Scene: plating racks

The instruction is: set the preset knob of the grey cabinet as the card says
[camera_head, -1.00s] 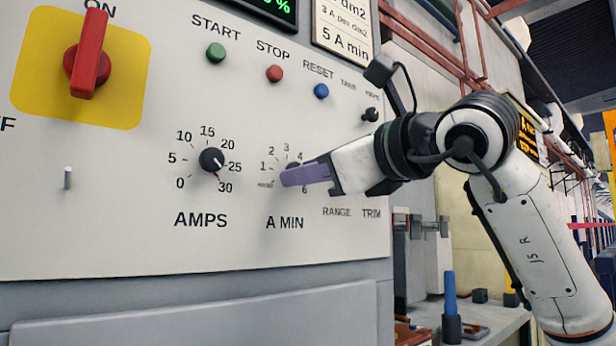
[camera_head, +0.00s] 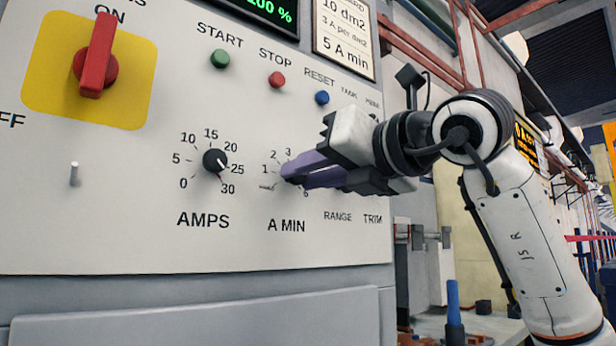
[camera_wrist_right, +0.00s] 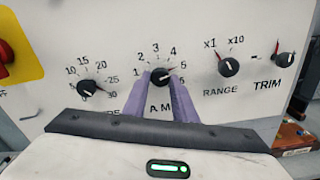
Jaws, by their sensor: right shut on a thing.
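The grey cabinet's panel (camera_head: 120,240) fills the left and middle of the head view. The A MIN knob (camera_wrist_right: 160,76) is small, black and round, with a scale around it. My right gripper (camera_head: 290,176) has its two purple fingers shut on this knob, one on either side in the right wrist view. The fingers partly hide the knob and scale in the head view. In the wrist view its pointer seems to face right, but the exact number is hard to read. The card (camera_head: 345,40) at the top reads 10 dm2, 3 A per dm2 and 5 A min. My left gripper is not in view.
The AMPS knob (camera_head: 215,161) is left of the A MIN knob. The RANGE knob (camera_wrist_right: 229,67) and TRIM knob (camera_wrist_right: 285,59) are to its right. START (camera_head: 220,58), STOP (camera_head: 276,79) and RESET (camera_head: 322,97) buttons sit above. A red switch (camera_head: 98,65) is far left.

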